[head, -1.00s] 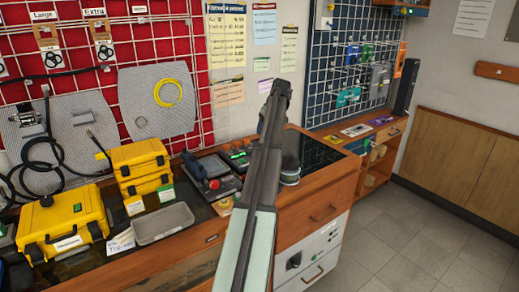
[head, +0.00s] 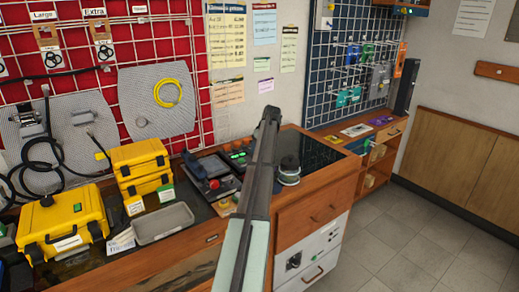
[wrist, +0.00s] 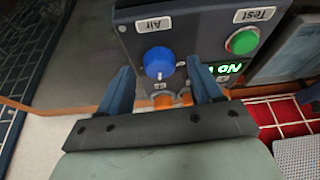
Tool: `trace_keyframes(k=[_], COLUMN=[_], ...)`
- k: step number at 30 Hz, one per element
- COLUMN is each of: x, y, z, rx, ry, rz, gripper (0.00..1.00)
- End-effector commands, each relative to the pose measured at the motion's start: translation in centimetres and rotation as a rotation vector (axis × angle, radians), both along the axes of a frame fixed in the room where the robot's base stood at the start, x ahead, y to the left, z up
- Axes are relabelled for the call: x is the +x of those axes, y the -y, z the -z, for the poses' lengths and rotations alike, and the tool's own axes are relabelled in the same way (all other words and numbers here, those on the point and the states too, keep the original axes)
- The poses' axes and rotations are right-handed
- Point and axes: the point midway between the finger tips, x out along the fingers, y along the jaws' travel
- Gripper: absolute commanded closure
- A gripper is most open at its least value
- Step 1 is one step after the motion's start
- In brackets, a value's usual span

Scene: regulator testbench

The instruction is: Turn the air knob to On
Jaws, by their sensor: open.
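The air knob (wrist: 158,62) is a round blue knob under the upside-down "Air" label in the wrist view. A small pale mark shows on its lower edge, and small tags sit beside and below it, too small to read. My gripper (wrist: 160,65) is open, with one blue-grey finger left of the knob and one right of it. I cannot tell whether the fingers touch it. On the same dark panel are a green button (wrist: 242,41) by the "Test" label and a lit green display (wrist: 226,69). In the head view the gripper's fingers cannot be made out along my arm.
On the bench in the head view are yellow cases (head: 62,222), a grey tray (head: 163,223) and a dark device with a red knob (head: 213,184). A dark round item (head: 288,170) stands right of my arm. The black bench top (head: 318,153) at right is clear.

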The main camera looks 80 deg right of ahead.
Motion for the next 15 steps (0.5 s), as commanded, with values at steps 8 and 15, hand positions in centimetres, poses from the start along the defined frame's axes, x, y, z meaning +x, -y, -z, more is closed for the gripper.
trace_keyframes(k=[8, 15], x=[0.23, 0.22], y=[0.21, 0.20], z=[0.75, 0.74], rx=[0.000, 0.000], ry=[0.000, 0.000], rz=[0.000, 0.000], gripper=[0.35, 0.41])
